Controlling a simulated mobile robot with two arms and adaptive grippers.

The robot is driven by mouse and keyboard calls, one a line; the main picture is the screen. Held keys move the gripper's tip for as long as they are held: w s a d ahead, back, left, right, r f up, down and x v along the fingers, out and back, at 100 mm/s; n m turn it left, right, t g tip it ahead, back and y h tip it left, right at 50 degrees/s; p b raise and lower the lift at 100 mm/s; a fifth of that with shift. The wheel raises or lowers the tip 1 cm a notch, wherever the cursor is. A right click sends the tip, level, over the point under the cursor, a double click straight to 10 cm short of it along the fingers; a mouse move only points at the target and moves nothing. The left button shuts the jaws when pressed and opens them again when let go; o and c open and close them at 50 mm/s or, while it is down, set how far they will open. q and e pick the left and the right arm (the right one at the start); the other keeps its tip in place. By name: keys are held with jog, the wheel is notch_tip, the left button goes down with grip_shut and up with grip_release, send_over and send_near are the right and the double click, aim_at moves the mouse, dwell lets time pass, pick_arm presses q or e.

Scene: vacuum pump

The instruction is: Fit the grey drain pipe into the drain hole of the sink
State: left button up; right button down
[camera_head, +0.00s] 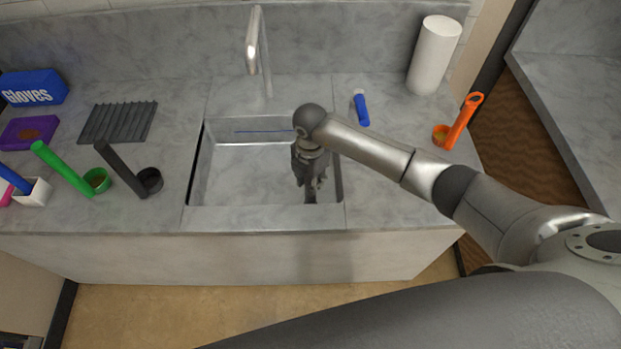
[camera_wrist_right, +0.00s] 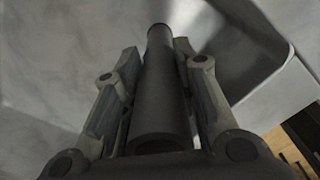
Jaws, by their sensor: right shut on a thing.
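The sink (camera_head: 240,175) is a grey rectangular basin set in the marble counter. My right gripper (camera_head: 312,188) reaches down inside the basin, near its right wall. In the right wrist view the gripper (camera_wrist_right: 157,60) is shut on a dark grey hollow pipe (camera_wrist_right: 162,95), which lies lengthwise between the two fingers. The pipe's open near end faces the camera; its far end points toward a pale grey surface. I cannot tell whether the far end touches that surface. I cannot make out the drain hole in either view. My left gripper is not in view.
A metal faucet (camera_head: 259,55) rises behind the basin. Left are a black scoop (camera_head: 120,168), a green scoop (camera_head: 62,167), a ribbed grey mat (camera_head: 118,122) and a blue gloves box (camera_head: 33,88). Right are a blue-handled tool (camera_head: 362,110), an orange scoop (camera_head: 461,122) and a paper roll (camera_head: 434,55).

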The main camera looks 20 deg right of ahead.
jog(key=shift+f+b, duration=0.45)
jog(key=shift+f, duration=0.15)
jog(key=c, duration=1.1)
grip_release()
jog(key=shift+o, duration=0.2)
notch_tip(320, 180, up, 12)
